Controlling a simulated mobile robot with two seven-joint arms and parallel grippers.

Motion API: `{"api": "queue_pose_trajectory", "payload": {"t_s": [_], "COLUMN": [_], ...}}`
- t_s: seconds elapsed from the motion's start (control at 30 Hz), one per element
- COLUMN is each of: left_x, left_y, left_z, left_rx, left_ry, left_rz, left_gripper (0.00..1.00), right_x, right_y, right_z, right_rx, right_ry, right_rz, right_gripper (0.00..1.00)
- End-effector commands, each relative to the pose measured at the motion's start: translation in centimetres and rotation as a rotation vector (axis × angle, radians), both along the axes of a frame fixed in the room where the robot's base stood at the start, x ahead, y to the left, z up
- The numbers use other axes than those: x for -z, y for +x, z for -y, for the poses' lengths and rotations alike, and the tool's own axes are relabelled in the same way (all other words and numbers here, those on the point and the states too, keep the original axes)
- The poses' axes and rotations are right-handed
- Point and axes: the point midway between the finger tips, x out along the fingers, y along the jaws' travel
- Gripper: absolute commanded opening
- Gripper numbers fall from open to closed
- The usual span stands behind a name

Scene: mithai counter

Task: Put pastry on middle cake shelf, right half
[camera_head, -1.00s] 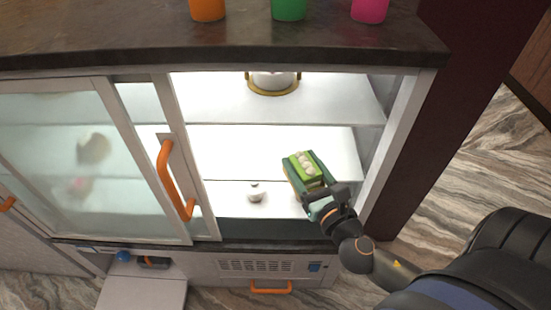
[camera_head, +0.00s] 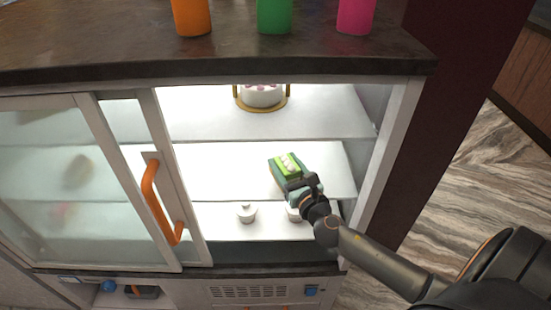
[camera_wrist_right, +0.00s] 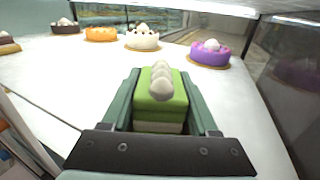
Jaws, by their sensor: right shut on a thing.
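The pastry (camera_head: 284,163) is a bright green block with a pale lower layer and a row of white balls on top. My right gripper (camera_head: 287,176) is shut on it, with teal fingers on both sides; the pastry also shows upright between them in the right wrist view (camera_wrist_right: 160,98). In the head view it is over the right half of the middle cake shelf (camera_head: 225,170). I cannot tell if its underside touches the shelf. My left gripper is out of view.
A purple cake (camera_wrist_right: 208,54) and a white cake (camera_wrist_right: 142,40) stand ahead in the wrist view, with others further left. The upper shelf (camera_head: 210,124) holds a round cake (camera_head: 262,97). Small white items (camera_head: 247,213) sit below. The sliding door's orange handle (camera_head: 160,200) is left.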

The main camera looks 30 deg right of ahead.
Motion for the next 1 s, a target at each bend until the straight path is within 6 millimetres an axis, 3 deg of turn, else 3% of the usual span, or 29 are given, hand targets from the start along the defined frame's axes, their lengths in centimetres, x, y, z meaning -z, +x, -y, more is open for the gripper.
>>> {"api": "queue_pose_trajectory", "payload": {"t_s": [0.1,0.3,0.47,0.7,1.0], "left_x": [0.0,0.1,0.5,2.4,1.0], "left_y": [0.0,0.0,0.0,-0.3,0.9], "left_z": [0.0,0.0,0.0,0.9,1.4], "left_rx": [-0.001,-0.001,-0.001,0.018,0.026], "left_ry": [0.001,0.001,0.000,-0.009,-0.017], "left_rz": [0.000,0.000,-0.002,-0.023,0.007], "left_gripper": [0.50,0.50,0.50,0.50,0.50], "right_x": [-0.2,-0.1,0.5,3.7,3.6], "right_y": [2.7,5.3,5.7,5.7,5.7], "right_z": [0.5,0.8,0.9,0.9,0.9], "right_rx": [0.002,0.001,0.000,0.001,0.000], "right_ry": [0.000,0.000,0.001,0.001,0.000], "right_rz": [0.004,0.002,0.000,-0.002,-0.001], "right_gripper": [0.00,0.00,0.00,0.00,0.00]}}
